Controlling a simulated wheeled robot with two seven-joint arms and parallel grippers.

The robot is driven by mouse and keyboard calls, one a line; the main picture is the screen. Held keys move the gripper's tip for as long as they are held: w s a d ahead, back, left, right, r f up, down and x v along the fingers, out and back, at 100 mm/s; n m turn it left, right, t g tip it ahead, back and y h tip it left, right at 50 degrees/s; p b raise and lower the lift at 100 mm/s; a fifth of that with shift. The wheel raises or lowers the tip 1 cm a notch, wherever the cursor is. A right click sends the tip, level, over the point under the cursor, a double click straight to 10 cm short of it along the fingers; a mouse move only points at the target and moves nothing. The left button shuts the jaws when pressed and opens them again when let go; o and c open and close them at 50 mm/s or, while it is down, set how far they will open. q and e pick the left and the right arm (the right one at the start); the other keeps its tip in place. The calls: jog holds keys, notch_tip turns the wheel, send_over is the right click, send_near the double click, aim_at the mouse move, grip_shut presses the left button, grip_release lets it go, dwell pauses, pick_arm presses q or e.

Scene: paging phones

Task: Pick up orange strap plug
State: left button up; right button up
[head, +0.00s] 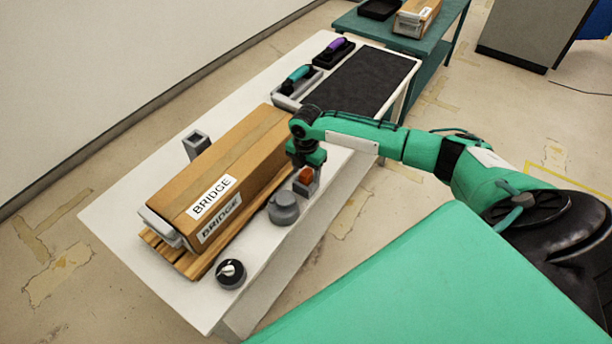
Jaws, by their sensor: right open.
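The orange strap plug (306,175) is a small orange block seated in a grey holder (310,189) near the table's right edge, beside the cardboard box. My right gripper (308,163) points down just above the plug and is open. Its fingers are small and partly hidden, so I cannot tell whether they touch the plug or sit around it. My left gripper is not in view.
A long cardboard box (255,150) marked BRIDGE lies on a wooden pallet (190,265) on the white table (125,215). A grey round knob (284,208) and a black dial (231,273) stand in front. Teal and purple handled phones (297,76) (337,46) lie behind near a dark mat (360,82).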

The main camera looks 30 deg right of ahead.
jog(key=c, duration=1.1)
jog(key=shift+r, duration=0.1)
